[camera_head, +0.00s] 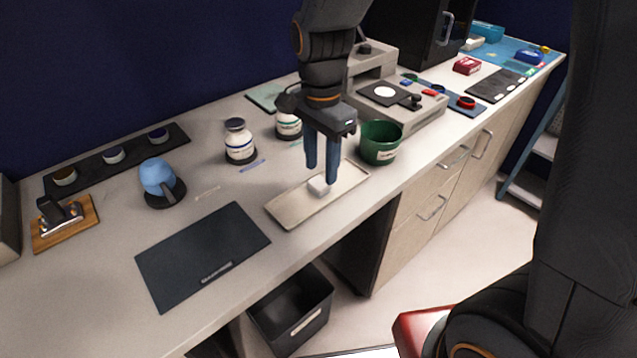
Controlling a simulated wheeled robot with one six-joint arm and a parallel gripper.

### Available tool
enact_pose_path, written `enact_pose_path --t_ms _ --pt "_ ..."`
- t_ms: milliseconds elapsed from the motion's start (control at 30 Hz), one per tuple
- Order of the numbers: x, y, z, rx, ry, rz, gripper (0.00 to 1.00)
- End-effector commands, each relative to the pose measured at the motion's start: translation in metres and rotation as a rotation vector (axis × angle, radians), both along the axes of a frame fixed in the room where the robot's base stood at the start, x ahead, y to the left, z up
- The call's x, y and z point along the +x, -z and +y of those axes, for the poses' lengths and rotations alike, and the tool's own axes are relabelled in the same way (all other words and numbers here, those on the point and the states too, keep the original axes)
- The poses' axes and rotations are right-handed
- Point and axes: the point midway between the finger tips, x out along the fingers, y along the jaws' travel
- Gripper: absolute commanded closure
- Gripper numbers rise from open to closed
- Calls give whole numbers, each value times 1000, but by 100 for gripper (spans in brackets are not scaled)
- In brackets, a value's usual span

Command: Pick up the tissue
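A small white wad (317,187), which looks like the tissue, lies on a shallow beige tray (290,213) on the counter. My gripper (322,174) points straight down over the tray, with its two blue fingers apart. The fingertips are right at the wad: one reaches down beside its right edge, the other ends just above and behind it. I see no clear grip on the wad, and it appears to rest on the tray. Contact between fingers and wad cannot be told from this view.
A green bin (380,142) stands right of the tray. A dark mat (203,256) lies to the left, with a blue rounded object (157,176) beyond. A black bin (290,310) sits below the counter's front edge.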

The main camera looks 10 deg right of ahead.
Motion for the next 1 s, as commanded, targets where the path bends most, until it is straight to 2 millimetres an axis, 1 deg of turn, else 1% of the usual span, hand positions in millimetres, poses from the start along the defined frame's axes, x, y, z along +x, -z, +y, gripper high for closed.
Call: enact_pose_path --t_ms 33,133,267,367,567,667,700,733,833,867,1000 --pt "-4 7 2 -2 -2 6 61" --pt "-5 21 4 -1 -2 5 61" --pt "-5 33 5 -1 -2 4 61" --pt "-5 37 6 -1 -4 1 61" --pt "-4 37 6 0 -4 0 61" --pt "-4 37 6 -1 -4 1 76" --pt "-4 37 6 -1 -4 1 83" --pt "-4 37 6 -1 -4 1 87" --pt "-4 37 6 -1 -4 1 87" --pt "-4 37 6 -1 -4 1 91" --pt "-4 37 6 -1 -4 1 91"
